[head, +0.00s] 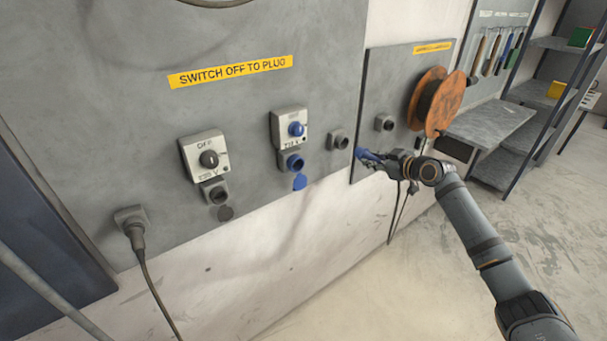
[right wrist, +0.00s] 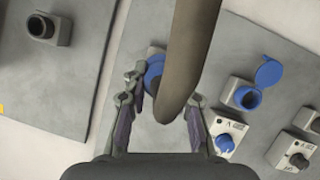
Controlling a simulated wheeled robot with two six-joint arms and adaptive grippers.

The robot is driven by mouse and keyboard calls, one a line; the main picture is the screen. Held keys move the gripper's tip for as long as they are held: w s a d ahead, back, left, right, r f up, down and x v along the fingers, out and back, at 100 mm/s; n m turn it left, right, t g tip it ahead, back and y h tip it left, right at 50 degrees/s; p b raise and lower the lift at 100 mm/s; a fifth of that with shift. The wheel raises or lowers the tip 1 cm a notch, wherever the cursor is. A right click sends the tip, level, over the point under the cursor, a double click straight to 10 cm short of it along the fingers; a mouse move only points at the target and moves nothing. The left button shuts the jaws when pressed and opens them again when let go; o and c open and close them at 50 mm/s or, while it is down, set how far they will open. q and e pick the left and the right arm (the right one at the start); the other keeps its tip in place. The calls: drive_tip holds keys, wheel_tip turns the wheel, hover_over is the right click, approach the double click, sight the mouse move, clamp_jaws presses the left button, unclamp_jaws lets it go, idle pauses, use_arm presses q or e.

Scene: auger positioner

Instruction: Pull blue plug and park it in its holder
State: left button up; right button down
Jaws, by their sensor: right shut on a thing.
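The blue plug (head: 368,155) is held in my right gripper (head: 386,160), near the right edge of the large grey panel. In the right wrist view the plug (right wrist: 153,72) shows between the fingers of my right gripper (right wrist: 160,112), partly hidden by its thick dark cable (right wrist: 190,50). The blue socket (head: 292,162) is empty, with its lid hanging open. A grey round holder (head: 338,140) sits right of that socket; the plug is just right of it in the picture, apart from it. My left gripper is not in view.
A blue-knob switch (head: 295,128) sits above the blue socket, and a dark-knob switch (head: 208,158) is to its left. A grey plug (head: 131,222) sits at lower left. A second panel carries another grey holder (head: 384,123) and an orange cable reel (head: 436,102).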

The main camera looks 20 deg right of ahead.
sight(357, 149)
drive_tip(key=shift+w+a+b, duration=0.25)
drive_tip(key=shift+w, duration=0.4)
drive_tip(key=shift+w+a+b, duration=0.2)
drive_tip(key=shift+w+a, duration=0.05)
drive_tip(key=shift+w, duration=0.35)
drive_tip(key=shift+w+a, duration=0.2)
drive_tip(key=shift+w, duration=0.3)
drive_tip(key=shift+w+a, duration=0.15)
drive_tip(key=shift+w, duration=0.35)
drive_tip(key=shift+b, duration=0.35)
drive_tip(key=shift+w+a+b, duration=0.25)
drive_tip(key=shift+w+a, duration=0.05)
drive_tip(key=shift+w, duration=0.55)
drive_tip(key=shift+w+a+b, duration=0.2)
drive_tip(key=shift+w+a, duration=0.1)
drive_tip(key=shift+w, duration=0.5)
drive_tip(key=c, duration=1)
unclamp_jaws()
